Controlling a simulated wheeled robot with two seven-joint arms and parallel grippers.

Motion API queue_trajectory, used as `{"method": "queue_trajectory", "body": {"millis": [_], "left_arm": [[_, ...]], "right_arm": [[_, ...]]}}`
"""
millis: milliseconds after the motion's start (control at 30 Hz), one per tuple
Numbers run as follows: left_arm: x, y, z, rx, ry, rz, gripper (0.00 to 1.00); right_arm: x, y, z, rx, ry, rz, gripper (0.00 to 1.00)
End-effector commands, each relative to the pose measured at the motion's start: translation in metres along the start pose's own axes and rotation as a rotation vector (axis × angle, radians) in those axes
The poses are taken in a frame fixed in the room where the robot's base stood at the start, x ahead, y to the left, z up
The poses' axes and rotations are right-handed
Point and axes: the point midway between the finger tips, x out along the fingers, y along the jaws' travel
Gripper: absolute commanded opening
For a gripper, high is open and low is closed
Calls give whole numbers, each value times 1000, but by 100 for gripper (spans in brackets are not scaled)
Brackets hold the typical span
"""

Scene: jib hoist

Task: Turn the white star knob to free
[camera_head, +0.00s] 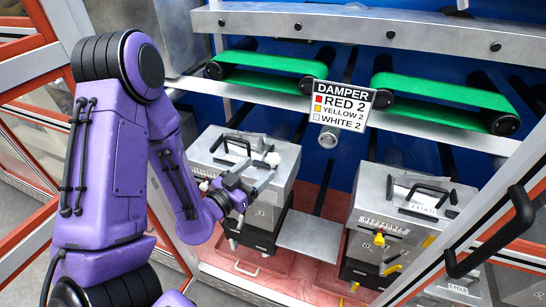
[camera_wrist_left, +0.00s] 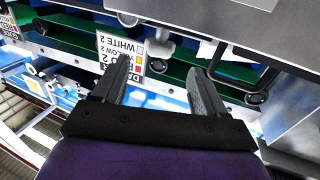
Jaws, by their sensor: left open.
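Another small white part (camera_head: 204,185) shows at the box's left side, partly behind my arm. My left gripper (camera_head: 250,178) is over the front of this box, open, with nothing seen between its fingers. In the left wrist view the two dark fingers (camera_wrist_left: 163,85) are spread apart, and no white knob can be made out there. My right gripper is not in view.
A damper sign (camera_head: 341,105) reads red 2, yellow 2, white 2; it also shows in the wrist view (camera_wrist_left: 120,50). Green belts (camera_head: 450,100) run behind. A right grey box (camera_head: 365,200) has a yellow knob (camera_head: 379,239). A framed door with a black handle (camera_head: 490,235) stands at right.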

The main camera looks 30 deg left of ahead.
Motion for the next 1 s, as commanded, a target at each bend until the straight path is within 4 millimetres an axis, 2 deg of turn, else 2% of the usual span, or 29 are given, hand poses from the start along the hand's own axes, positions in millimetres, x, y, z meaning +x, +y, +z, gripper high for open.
{"method": "queue_trajectory", "body": {"millis": [33,100,133,167,333,500,700,867,1000], "left_arm": [[12,1,8,6,8,5,72],[27,1,8,3,6,3,72],[33,0,-2,1,1,2,72],[39,0,-3,0,-2,2,72],[66,0,-2,-1,-3,2,72],[76,1,1,-2,-3,1,72],[76,1,2,-2,-3,2,72],[76,1,2,-2,-3,2,21],[76,1,2,-2,-3,0,21]], "right_arm": [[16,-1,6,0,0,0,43],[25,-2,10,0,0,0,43],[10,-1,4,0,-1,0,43],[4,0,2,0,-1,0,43],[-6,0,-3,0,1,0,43],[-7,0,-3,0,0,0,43],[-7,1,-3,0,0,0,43],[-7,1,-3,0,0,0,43],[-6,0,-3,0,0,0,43]]}}
